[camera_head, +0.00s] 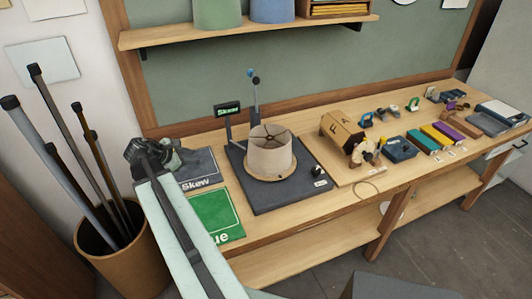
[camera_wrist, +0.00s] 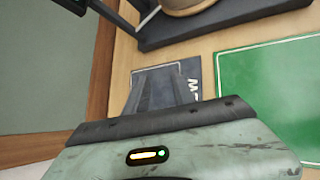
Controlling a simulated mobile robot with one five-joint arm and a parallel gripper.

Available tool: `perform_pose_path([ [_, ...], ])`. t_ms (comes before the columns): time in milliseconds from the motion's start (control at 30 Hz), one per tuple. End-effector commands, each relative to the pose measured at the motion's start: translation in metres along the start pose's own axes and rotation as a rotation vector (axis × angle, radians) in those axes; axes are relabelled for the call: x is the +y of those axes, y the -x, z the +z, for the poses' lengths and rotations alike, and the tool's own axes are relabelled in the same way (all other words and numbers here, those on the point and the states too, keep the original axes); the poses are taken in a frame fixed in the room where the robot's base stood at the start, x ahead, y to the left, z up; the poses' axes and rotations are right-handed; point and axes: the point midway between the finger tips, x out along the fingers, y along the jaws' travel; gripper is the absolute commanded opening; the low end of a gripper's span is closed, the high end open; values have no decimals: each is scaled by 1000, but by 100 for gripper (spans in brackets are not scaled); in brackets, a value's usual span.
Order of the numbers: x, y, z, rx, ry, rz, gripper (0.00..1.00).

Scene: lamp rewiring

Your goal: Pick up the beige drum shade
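The beige drum shade (camera_head: 270,152) stands upright on a round base on a dark square board (camera_head: 307,188) in the head view, its spoked top ring facing up. In the wrist view only a curved tan edge, perhaps its round base (camera_wrist: 185,8), shows at the top, above the dark board (camera_wrist: 225,22). My gripper (camera_head: 168,152) is left of the shade, above the grey mat marked "Skew" (camera_head: 202,170), clear of the shade. In the wrist view the two dark fingers of my gripper (camera_wrist: 160,92) are apart, with only the mat visible between them.
A green mat (camera_head: 216,215) lies in front of the grey one. A post with a small "Skew" display (camera_head: 227,108) rises behind the board. A wooden box (camera_head: 341,130) and small parts stand to the right. A bin of poles (camera_head: 118,262) is at left.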

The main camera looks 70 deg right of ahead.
Motion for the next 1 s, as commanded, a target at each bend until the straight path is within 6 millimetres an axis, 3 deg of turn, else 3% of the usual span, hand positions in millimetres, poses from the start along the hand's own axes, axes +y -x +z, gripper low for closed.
perform_pose_path([
  [33,4,-34,47,-93,94,-5,31],
  [100,5,-62,102,-203,234,-20,31],
  [200,2,-85,154,-304,378,-53,31],
  [267,1,-91,171,-336,429,-67,31],
  [367,0,-94,181,-355,462,-77,31],
  [633,0,-117,187,-354,461,-76,31],
  [800,1,-121,190,-354,461,-76,31],
  [1000,0,-153,198,-353,459,-77,31],
])
